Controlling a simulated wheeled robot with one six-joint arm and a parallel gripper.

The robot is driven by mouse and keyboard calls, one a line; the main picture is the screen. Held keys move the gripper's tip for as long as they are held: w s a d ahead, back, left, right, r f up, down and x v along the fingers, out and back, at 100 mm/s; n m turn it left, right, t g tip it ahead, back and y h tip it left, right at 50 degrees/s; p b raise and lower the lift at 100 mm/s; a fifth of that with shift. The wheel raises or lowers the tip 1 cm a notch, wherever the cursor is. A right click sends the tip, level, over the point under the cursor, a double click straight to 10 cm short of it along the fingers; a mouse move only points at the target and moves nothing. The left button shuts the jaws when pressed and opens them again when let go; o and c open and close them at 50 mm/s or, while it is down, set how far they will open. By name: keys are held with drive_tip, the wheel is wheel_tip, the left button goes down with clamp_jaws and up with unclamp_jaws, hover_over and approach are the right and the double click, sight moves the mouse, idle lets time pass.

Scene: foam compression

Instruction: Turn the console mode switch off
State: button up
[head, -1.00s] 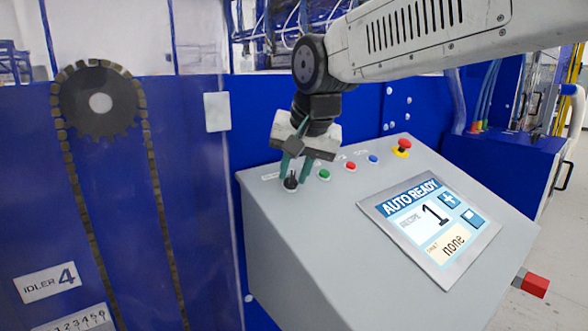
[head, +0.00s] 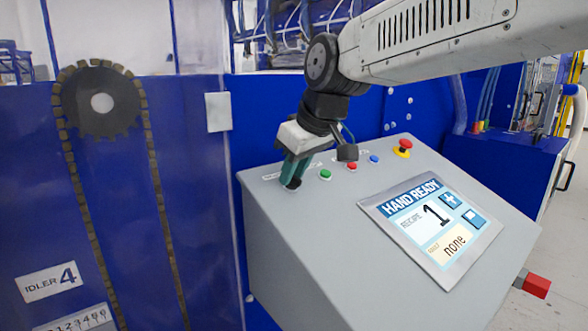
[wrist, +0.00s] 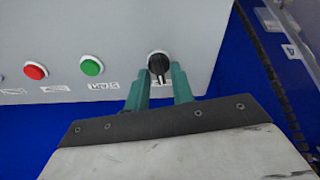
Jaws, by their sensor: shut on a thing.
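The grey console (head: 330,250) has a black mode switch (head: 293,184) at the left end of its top row of controls. The switch also shows in the wrist view (wrist: 158,66), with its knob pointing down in that picture. My gripper (head: 292,177) is at the switch from above, with its green fingers on either side of the knob and shut on it; the fingers also show in the wrist view (wrist: 160,85). The fingers partly hide the switch in the head view.
Beside the switch are a green button (head: 325,174), a red button (head: 351,166) and a blue button (head: 374,159). A red emergency stop (head: 404,146) is at the far end. Blue panels stand behind.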

drive_tip(key=n, duration=0.6)
drive_tip(key=shift+s+n+g, duration=0.1)
drive_tip(key=shift+n+g, duration=0.3)
idle(0.3)
drive_tip(key=o, duration=0.7)
drive_tip(key=shift+c, duration=0.2)
drive_tip(key=v, duration=0.8)
drive_tip(key=shift+f, duration=0.1)
